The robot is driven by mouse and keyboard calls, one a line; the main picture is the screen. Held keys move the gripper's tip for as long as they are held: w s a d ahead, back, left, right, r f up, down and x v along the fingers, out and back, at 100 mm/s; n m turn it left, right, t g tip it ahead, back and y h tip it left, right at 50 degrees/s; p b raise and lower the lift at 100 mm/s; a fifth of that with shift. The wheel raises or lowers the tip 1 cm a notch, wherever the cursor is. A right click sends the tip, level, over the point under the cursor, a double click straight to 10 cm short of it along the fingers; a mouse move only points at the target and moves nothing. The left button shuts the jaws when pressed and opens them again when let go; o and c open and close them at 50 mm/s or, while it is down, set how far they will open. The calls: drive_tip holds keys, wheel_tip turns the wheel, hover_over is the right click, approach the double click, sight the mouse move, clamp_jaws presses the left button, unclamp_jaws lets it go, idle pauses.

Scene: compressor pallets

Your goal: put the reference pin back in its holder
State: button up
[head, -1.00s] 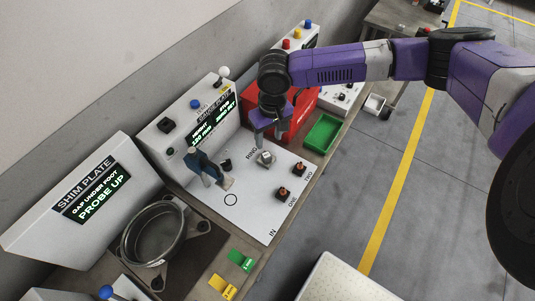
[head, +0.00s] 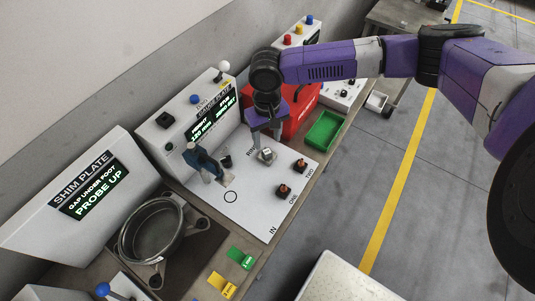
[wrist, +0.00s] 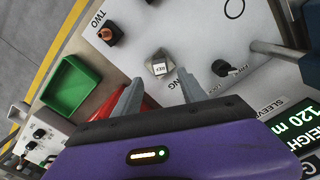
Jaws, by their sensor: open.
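A small silver faceted piece with a white top marked "REF" (head: 265,155), which I take for the reference pin, is on the white gauge plate (head: 255,205). It also shows in the wrist view (wrist: 160,66), beside the "RING" lettering. My gripper (head: 266,140) is open above it. In the wrist view the fingertips of my gripper (wrist: 160,78) are on either side of the near edge of the piece, with nothing held. Whether they touch it I cannot tell. Two dark blocks with orange-brown tops stand at "ONE" (head: 284,191) and "TWO" (head: 300,166). I cannot tell which part is the holder.
The gauge display (head: 205,125) rises at the plate's back edge.

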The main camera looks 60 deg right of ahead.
sight(267, 151)
wheel_tip(267, 151, down, 3)
drive_tip(key=b, duration=0.3)
drive_tip(key=shift+f+p, duration=0.2)
drive_tip(key=shift+p, duration=0.25)
drive_tip(key=shift+f, duration=1.4)
drive_tip(key=shift+p, duration=1.55)
clamp_jaws()
drive_tip(key=shift+r, duration=0.1)
idle(0.6)
